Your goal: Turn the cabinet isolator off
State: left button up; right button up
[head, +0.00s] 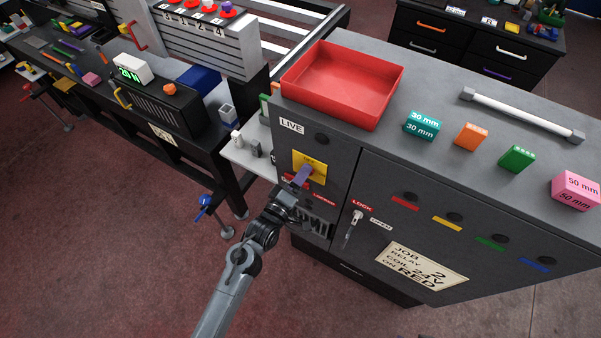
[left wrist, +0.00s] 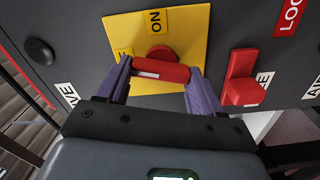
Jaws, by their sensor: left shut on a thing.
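The cabinet isolator is a red handle (left wrist: 162,71) on a yellow plate (left wrist: 185,25) marked ON, on the front of the grey cabinet (head: 336,180). In the head view the yellow plate (head: 317,159) sits below the LIVE label, and the handle is mostly hidden by my gripper. My left gripper (head: 301,177) is at the plate. In the left wrist view its purple fingers (left wrist: 160,84) are shut on the red handle, one at each end. My right gripper is in neither view.
A red lever (left wrist: 242,80) sticks out beside the plate. A key (head: 350,228) hangs in the LOCK/OPEN switch. A red tray (head: 342,112), several coloured blocks and a white bar (head: 520,114) lie on the cabinet top. A workbench (head: 130,110) stands at left.

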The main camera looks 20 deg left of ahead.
pick_arm(q)
jog(key=shift+n+p, duration=0.55)
jog(key=shift+n, duration=0.45)
jog(key=shift+f, duration=0.1)
jog(key=o, duration=1)
jog(key=shift+o, duration=0.2)
jog(key=s+a, duration=0.1)
jog(key=s, duration=0.9)
jog(key=shift+s+a+b, duration=0.25)
jog(key=shift+s+b, duration=0.1)
